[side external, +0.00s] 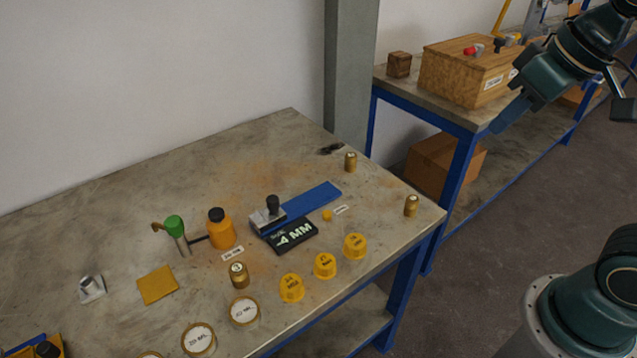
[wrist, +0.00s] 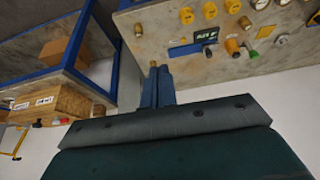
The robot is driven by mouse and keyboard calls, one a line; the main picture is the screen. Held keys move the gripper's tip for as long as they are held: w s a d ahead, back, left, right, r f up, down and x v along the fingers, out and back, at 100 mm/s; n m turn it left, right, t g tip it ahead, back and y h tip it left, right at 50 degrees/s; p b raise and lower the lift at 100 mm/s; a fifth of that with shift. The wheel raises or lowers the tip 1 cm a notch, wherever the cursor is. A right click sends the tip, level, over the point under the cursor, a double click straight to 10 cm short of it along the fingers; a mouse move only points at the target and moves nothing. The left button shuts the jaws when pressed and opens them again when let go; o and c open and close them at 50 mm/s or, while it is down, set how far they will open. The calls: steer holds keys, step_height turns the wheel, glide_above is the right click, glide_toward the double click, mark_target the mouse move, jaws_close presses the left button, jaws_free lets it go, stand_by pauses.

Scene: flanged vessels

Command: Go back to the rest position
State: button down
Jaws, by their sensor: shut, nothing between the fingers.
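My gripper (side external: 500,122) is at the upper right in the side view, off the table's right end and in front of the far blue-framed bench. Its blue fingers are together with nothing between them. In the wrist view my gripper (wrist: 157,72) shows as two blue fingers side by side, touching along their length. The worktable (side external: 110,215) is to the left, well apart from the fingers.
On the worktable stand several yellow caps (side external: 325,265), an orange bottle (side external: 221,232), a black "4 MM" block (side external: 294,236), a blue strip (side external: 313,203) and brass cylinders (side external: 411,206). The far bench holds a wooden box (side external: 458,77). A grey pillar (side external: 350,70) rises behind.

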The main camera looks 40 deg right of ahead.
steer(key=shift+t, duration=0.3)
steer(key=s, duration=0.1)
steer(key=s+f, duration=0.1)
steer(key=s, duration=0.1)
steer(key=s+f, duration=0.1)
steer(key=s, duration=0.1)
steer(key=shift+s+d+f, duration=0.1)
steer(key=shift+d+f, duration=0.1)
steer(key=shift+d, duration=0.2)
